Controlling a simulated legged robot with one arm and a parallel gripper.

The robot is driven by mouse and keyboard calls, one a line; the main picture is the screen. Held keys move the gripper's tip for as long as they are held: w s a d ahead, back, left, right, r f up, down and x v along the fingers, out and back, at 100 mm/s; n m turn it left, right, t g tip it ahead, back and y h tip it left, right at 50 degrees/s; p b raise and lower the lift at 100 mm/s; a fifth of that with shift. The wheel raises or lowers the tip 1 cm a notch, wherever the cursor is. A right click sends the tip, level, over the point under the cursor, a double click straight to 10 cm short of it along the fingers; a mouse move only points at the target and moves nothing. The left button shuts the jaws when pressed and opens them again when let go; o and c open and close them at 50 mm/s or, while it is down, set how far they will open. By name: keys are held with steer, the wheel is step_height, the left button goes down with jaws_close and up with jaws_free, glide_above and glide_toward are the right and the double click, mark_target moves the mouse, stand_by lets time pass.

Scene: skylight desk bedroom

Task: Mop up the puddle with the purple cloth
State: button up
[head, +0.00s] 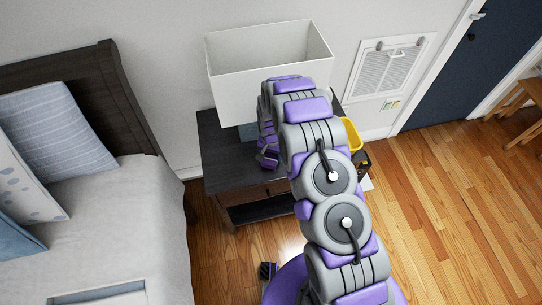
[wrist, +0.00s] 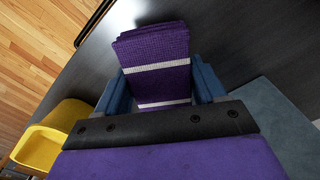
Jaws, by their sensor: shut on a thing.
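My gripper (wrist: 160,88) is shut on the purple cloth (wrist: 152,50), a folded, ribbed cloth with white stripes, held between two blue-grey fingers. In the wrist view the cloth is over the dark top of the nightstand; I cannot tell whether it touches it. In the head view my gripper (head: 268,158) is over the nightstand (head: 222,160), partly hidden by my arm, and the cloth cannot be made out. No puddle is clear; a pale sheen shows on the dark top beyond the cloth in the wrist view, which may be liquid or reflected light.
A large white lampshade (head: 262,65) stands over the back of the nightstand. A blue-grey flat thing (wrist: 285,120) lies right of my gripper. A yellow container (head: 352,136) is at the nightstand's right side. The bed (head: 115,215) is left; wooden floor (head: 455,220) is open at right.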

steer(key=shift+r+p, duration=0.6)
steer(key=shift+r, duration=2)
steer(key=shift+w+d+r, duration=0.1)
steer(key=shift+d+r, duration=0.1)
steer(key=shift+r, duration=0.05)
steer(key=s+d+r+n, duration=0.1)
steer(key=s+d+r, duration=0.1)
steer(key=d+r, duration=0.6)
steer(key=s+d+r+n, duration=0.1)
steer(key=d+r, duration=0.7)
steer(key=r, duration=0.8)
steer(key=shift+s+r+n, duration=0.4)
